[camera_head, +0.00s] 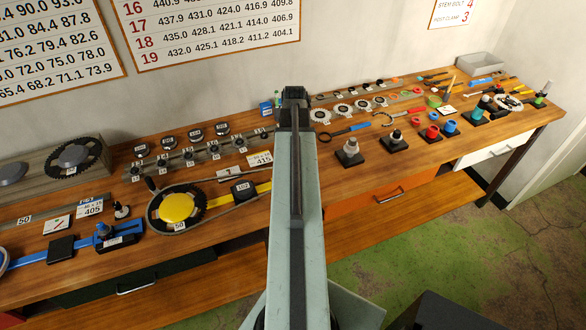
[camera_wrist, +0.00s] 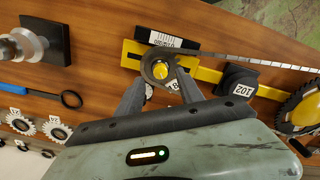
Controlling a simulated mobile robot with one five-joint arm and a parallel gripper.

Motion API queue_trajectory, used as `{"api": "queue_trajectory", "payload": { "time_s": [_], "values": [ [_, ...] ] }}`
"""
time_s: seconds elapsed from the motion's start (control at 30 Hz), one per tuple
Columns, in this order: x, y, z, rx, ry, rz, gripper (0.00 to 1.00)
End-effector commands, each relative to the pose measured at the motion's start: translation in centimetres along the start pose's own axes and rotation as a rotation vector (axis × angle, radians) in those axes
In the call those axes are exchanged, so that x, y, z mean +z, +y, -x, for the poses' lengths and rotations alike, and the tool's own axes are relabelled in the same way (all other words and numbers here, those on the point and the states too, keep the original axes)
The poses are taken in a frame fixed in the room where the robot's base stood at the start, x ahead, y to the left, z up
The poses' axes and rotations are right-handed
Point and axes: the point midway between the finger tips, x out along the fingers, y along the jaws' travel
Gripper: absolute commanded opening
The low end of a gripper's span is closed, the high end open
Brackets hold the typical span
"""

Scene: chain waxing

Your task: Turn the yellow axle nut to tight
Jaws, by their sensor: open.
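In the wrist view, a small round yellow piece (camera_wrist: 160,70), apparently the yellow axle nut, sits inside a dark grey ring (camera_wrist: 148,64) at one end of a yellow bar (camera_wrist: 205,75). My gripper (camera_wrist: 158,88) is open, with one finger on either side of the ring's near part. I cannot tell whether the fingers touch it. In the head view, my arm hides that end of the bar. The yellow bar (camera_head: 220,200) also shows there, left of my arm, with a large yellow disc on a toothed wheel (camera_head: 177,208).
A chain (camera_wrist: 235,60) runs along the bar past a black block (camera_wrist: 240,82). A black stand with a metal post (camera_wrist: 35,45) and a blue ring-ended tool (camera_wrist: 40,93) lie left in the wrist view. The wooden bench (camera_head: 225,235) is crowded, with several tools and gears.

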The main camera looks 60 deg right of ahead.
Motion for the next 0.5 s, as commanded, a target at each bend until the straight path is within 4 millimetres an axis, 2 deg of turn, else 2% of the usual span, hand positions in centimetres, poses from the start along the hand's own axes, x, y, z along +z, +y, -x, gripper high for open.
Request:
{"api": "queue_trajectory", "payload": {
  "time_s": [0.03, 0.17, 0.47, 0.5],
  "values": [
    [0.0, 0.0, -1.9, 0.0, 0.0, 0.001, 0.44],
    [-0.1, -0.1, -3.7, 0.0, 0.0, 0.002, 0.44],
    [-0.1, -0.2, -3.8, 0.0, 0.0, 0.003, 0.44],
    [-0.1, -0.2, -3.8, 0.0, 0.0, 0.003, 0.41]
  ]
}}
